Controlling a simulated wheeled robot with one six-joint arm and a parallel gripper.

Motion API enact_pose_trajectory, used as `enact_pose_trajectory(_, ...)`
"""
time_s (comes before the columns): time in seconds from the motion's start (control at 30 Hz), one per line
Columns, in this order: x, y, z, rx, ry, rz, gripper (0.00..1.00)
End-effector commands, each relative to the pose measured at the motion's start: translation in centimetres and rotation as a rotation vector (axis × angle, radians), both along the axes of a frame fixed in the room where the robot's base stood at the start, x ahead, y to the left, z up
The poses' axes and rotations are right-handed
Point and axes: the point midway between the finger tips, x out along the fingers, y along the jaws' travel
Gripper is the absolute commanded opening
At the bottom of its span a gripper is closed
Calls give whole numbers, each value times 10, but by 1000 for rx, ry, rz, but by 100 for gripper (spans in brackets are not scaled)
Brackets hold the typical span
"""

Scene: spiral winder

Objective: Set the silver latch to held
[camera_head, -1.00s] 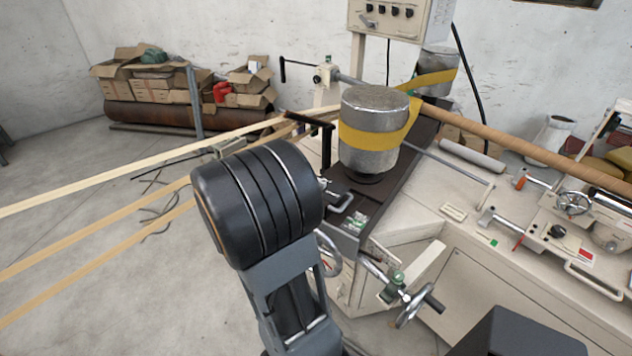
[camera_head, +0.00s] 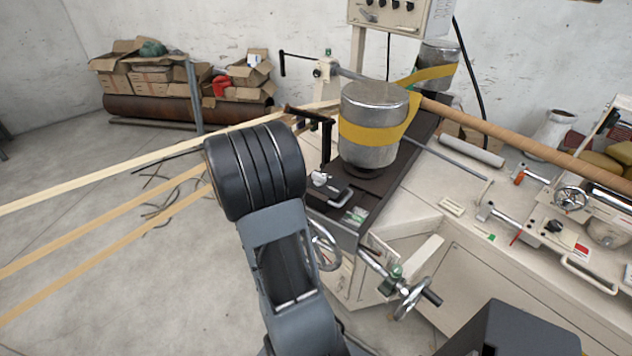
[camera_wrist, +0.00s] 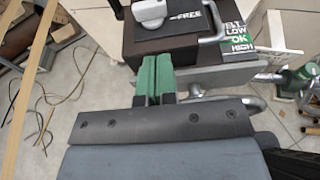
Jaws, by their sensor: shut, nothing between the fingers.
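A rounded silver piece that looks like the latch (camera_wrist: 150,12) sits on the dark machine top at the upper edge of the wrist view, beside a black plate (camera_wrist: 185,20) lettered FREE. Its upper part is cut off, so I cannot tell its exact setting. In the head view the small silver latch (camera_head: 319,178) shows on the dark deck in front of the metal drum. My gripper (camera_wrist: 158,72) shows green fingers shut together and empty, in front of the machine's near edge and apart from the latch. In the head view my arm hides the gripper.
A silver loop handle (camera_wrist: 217,24) stands right of the plate, near a LOW/OK/HIGH label (camera_wrist: 238,42). The metal drum (camera_head: 370,150) with a yellow band rises behind the latch. A handwheel (camera_head: 411,299) juts out at the front. Pale strips (camera_head: 110,178) cross on the left.

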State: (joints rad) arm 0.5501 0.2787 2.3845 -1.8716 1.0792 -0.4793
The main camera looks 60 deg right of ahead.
Motion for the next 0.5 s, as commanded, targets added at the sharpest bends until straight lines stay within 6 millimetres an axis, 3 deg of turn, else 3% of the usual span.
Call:
enact_pose_trajectory(0.2, -4, -41, -12, 2, 1, -4, 0)
enact_pose_trajectory(0.5, -6, -81, -16, 2, 0, -2, 0)
